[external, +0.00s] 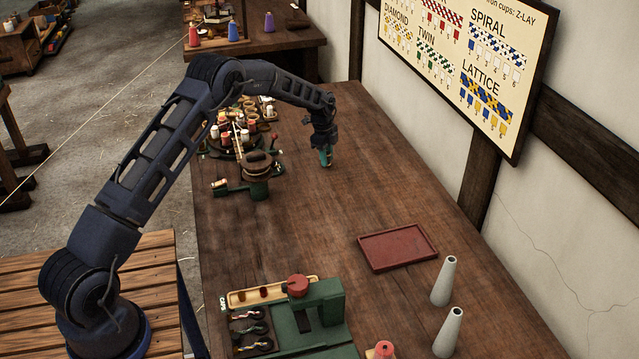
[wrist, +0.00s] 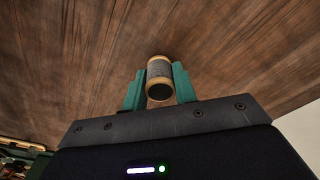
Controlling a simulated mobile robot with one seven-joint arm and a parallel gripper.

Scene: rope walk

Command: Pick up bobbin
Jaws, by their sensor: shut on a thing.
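A bobbin (wrist: 159,72) with a dark wound middle and pale tan ends shows in the wrist view. It sits between the two green fingers of my gripper (wrist: 158,88), which is shut on it. In the external view my gripper (external: 326,157) points down over the far part of the wooden table (external: 330,220). The bobbin is too small and covered by the fingers to make out there. I cannot tell whether it touches the table top.
A round stand with several bobbins (external: 232,135) and a green device (external: 258,175) stand left of my gripper. A red tray (external: 398,247) lies nearer the front, with two grey cones (external: 445,281) beside it. A green machine (external: 310,312) is at the front. The table between is clear.

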